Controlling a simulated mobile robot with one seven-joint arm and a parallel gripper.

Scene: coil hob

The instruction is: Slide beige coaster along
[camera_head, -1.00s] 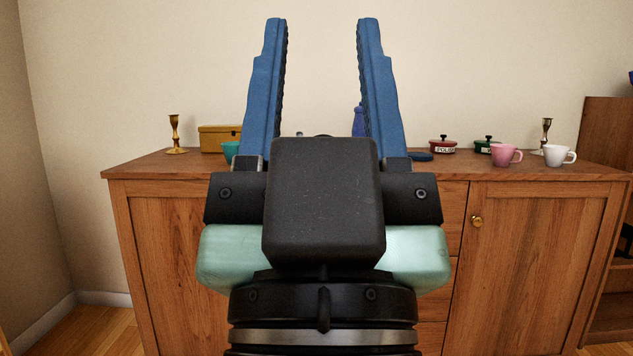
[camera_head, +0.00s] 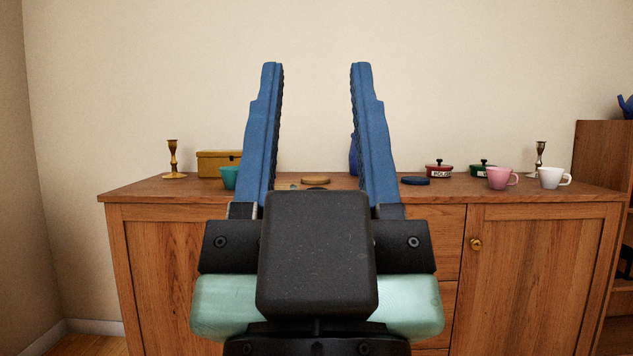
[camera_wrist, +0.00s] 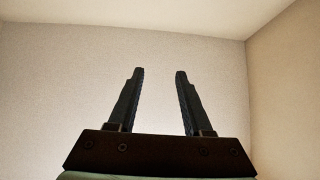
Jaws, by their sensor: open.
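A flat round beige coaster (camera_head: 316,181) lies on top of the wooden sideboard, seen between my fingers in the head view. My gripper (camera_head: 316,66) is open and empty, its two blue fingers pointing up in front of the sideboard. In the wrist view my gripper (camera_wrist: 160,72) also shows open, with only bare wall and ceiling beyond it. The coaster is not in the wrist view. A dark blue disc (camera_head: 415,181) lies to the right of the beige coaster.
The sideboard top (camera_head: 140,189) also bears a brass candlestick (camera_head: 173,160), a yellow box (camera_head: 218,164), a teal cup (camera_head: 230,178), a blue vase (camera_head: 354,156), red (camera_head: 438,170) and green (camera_head: 483,170) pots, a pink cup (camera_head: 499,178), a white cup (camera_head: 551,178) and another candlestick (camera_head: 541,156).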

